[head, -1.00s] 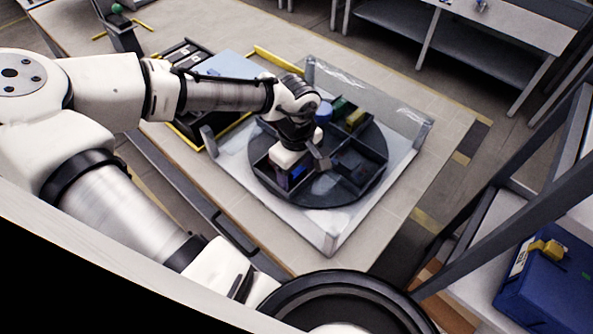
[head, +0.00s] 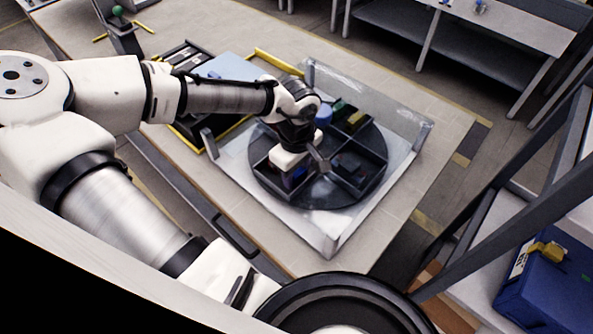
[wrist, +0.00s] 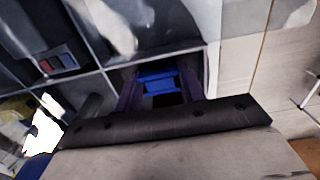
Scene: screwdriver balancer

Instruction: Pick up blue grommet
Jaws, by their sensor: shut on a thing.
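My gripper (head: 292,174) reaches down into a front-left compartment of the dark round divided tray (head: 330,195). In the wrist view its two purple-tinted fingers (wrist: 160,88) stand on either side of the blue grommet (wrist: 157,77), shut on it inside the compartment. The grommet looks like a bright blue block with a dark opening or shadow below its top edge. In the head view only a small blue patch shows under the gripper. The lower part of the grommet is hidden, so I cannot tell whether it touches the compartment floor.
Dividers and the tray's rim stand close around the fingers. Other compartments hold a blue round item (head: 323,114), a yellow item (head: 355,119) and a green item (head: 339,106). Clear upright panels (head: 375,92) edge the pale base. A black case (head: 185,60) stands at the back left.

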